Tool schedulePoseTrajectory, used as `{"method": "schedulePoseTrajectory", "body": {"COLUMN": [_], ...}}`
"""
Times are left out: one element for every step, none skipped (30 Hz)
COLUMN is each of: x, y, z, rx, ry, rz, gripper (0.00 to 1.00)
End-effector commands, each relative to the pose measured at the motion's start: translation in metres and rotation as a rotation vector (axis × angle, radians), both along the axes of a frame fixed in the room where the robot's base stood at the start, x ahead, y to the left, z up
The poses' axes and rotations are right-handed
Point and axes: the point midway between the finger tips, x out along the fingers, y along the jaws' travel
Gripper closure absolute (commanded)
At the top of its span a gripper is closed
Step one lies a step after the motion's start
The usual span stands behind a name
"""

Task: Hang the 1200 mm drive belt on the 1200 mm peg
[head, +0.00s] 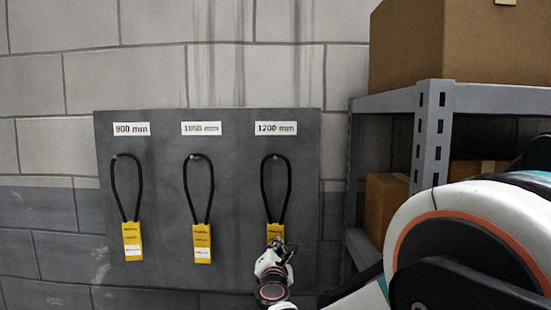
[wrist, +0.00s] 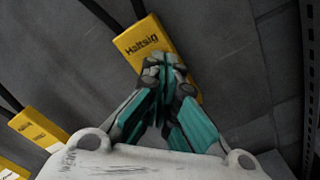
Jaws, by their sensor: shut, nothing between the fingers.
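A black belt loop (head: 263,188) hangs from the peg (head: 275,156) under the "1200 mm" label (head: 276,128). Its yellow sleeve (head: 273,231) is at the bottom of the loop. My gripper (head: 279,244) is in front of the lower part of this sleeve and hides it. In the wrist view my gripper (wrist: 164,66) is shut, with its fingertips over the yellow sleeve (wrist: 146,37). I cannot tell whether they touch it. Nothing shows between the fingers.
Similar belts with yellow sleeves hang under the "900 mm" label (head: 131,128) and the "1050 mm" label (head: 201,128) on the grey board (head: 240,210). A metal shelf (head: 431,135) with cardboard boxes (head: 420,48) stands close on the right.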

Motion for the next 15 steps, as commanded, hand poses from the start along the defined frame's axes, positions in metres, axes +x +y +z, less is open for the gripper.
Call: {"method": "schedulePoseTrajectory", "body": {"x": [0.0007, 0.0010, 0.0014, 0.0017, 0.0021, 0.0025, 0.0028, 0.0031, 0.0035, 0.0038, 0.0042, 0.0046, 0.0049, 0.0052, 0.0057], "y": [-0.0001, -0.0001, -0.0001, -0.0001, -0.0002, -0.0002, -0.0003, -0.0003, -0.0003, -0.0003, -0.0004, -0.0004, -0.0004, -0.0004, -0.0004], "z": [-0.0001, -0.0001, -0.0001, -0.0001, -0.0001, -0.0001, -0.0001, -0.0001, -0.0001, -0.0001, -0.0001, -0.0001, -0.0001, -0.0001, -0.0001], "rx": [0.000, 0.000, 0.000, 0.000, 0.000, 0.000, 0.000, 0.000, 0.000, 0.000, 0.000, 0.000, 0.000, 0.000, 0.000], "ry": [0.000, 0.000, 0.000, 0.000, 0.000, 0.000, 0.000, 0.000, 0.000, 0.000, 0.000, 0.000, 0.000, 0.000, 0.000], "rz": [0.000, 0.000, 0.000, 0.000, 0.000, 0.000, 0.000, 0.000, 0.000, 0.000, 0.000, 0.000, 0.000, 0.000, 0.000], "gripper": [1.00, 1.00, 1.00, 1.00, 1.00, 1.00, 1.00, 1.00, 1.00, 1.00, 1.00, 1.00, 1.00, 1.00, 1.00]}}
